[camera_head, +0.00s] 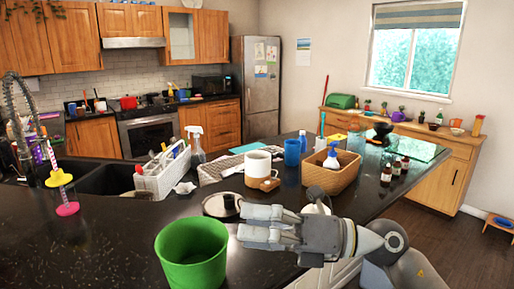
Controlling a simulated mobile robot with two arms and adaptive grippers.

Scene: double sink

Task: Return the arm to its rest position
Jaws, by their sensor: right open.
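My right gripper (262,227) reaches in from the lower right, over the front part of the dark counter (110,237). Its fingers point left and are open, with nothing seen between them. The fingertips are just right of a green bucket (192,252). I cannot tell whether they touch it. Part of my right arm (385,250) runs to the lower right corner. My left gripper is not in view.
Behind the gripper are a round pan-like item (221,205), a white mug (257,163) and a brown basket (331,172) holding a spray bottle. A white caddy (162,174) stands by the dark sink (100,180). Small bottles (386,174) are at right. The front left counter is clear.

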